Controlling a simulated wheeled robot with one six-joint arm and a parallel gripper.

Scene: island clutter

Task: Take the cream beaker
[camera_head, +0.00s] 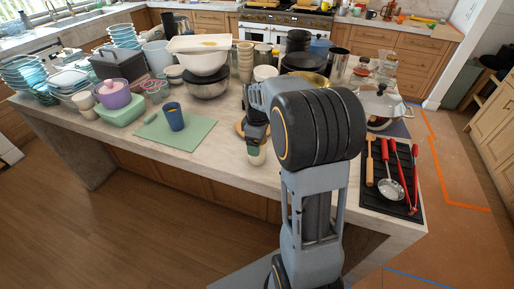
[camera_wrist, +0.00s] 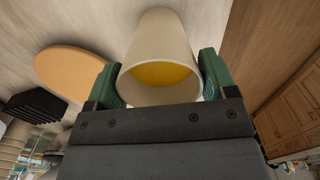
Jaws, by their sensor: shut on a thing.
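The cream beaker (camera_wrist: 160,38) fills the upper middle of the wrist view, its open rim toward the camera and its inside yellow-orange. My gripper (camera_wrist: 160,80) has its two green fingers on either side of the beaker, shut on it. In the head view, my gripper (camera_head: 256,138) points down near the front edge of the island, and the cream beaker (camera_head: 257,157) shows just below it, partly hidden by the fingers. I cannot tell whether the beaker's base touches the counter.
A round wooden board (camera_wrist: 68,66) lies beside the beaker. A blue cup (camera_head: 174,117) stands on a green mat (camera_head: 150,130) to the left. Stacked bowls (camera_head: 207,88) and cups crowd behind. A black tray (camera_head: 402,203) with red-handled utensils lies right. Bare counter lies left of my gripper.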

